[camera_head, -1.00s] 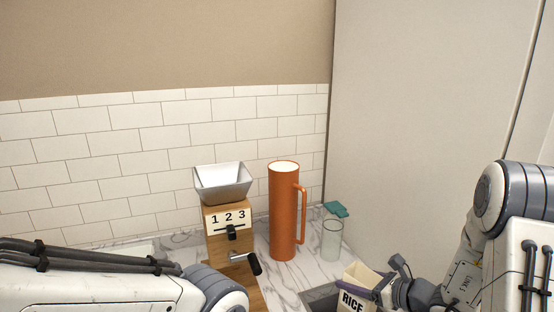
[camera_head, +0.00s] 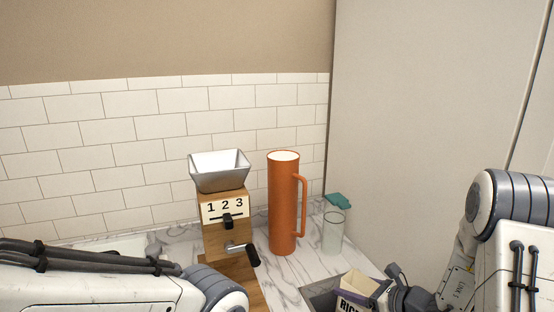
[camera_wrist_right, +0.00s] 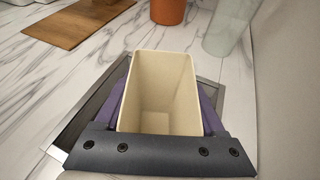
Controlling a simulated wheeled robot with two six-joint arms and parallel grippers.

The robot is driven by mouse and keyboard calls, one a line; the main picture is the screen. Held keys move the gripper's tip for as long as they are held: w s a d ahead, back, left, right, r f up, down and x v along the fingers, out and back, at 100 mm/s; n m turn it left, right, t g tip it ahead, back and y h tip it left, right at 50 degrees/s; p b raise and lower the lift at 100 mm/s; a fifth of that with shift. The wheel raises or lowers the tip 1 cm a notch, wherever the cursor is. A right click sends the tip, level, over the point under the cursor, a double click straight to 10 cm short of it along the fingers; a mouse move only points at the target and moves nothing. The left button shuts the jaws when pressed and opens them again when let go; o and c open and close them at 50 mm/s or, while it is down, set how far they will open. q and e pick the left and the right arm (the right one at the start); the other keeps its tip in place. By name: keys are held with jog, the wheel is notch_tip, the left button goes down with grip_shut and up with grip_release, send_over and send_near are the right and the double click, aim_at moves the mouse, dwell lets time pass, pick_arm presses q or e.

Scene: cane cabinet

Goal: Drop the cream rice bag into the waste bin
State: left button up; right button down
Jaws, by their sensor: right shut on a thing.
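The cream rice bag (camera_head: 356,283), an open-topped box-like bag with RICE lettering, is at the lower edge of the head view. My right gripper (camera_head: 388,296) is shut on it. In the right wrist view I look into the open top of the bag (camera_wrist_right: 160,85), with purple fingers on both sides. The bag is over or partly in a dark, metal-rimmed rectangular opening (camera_wrist_right: 72,145) in the counter. I cannot tell whether this is the waste bin; the bag hides most of it. My left arm shows at lower left, but its gripper is out of view.
A wooden grinder (camera_head: 226,222) with a metal hopper stands on the marble counter. An orange jug (camera_head: 283,205) and a clear glass (camera_head: 333,232) stand to its right, behind the bag. A teal item (camera_head: 338,200) lies behind the glass. A tall pale panel rises at right.

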grip_release()
jog(key=b+v, duration=0.1)
jog(key=v, duration=0.9)
jog(key=shift+s, duration=0.25)
jog(key=shift+d+r, duration=0.15)
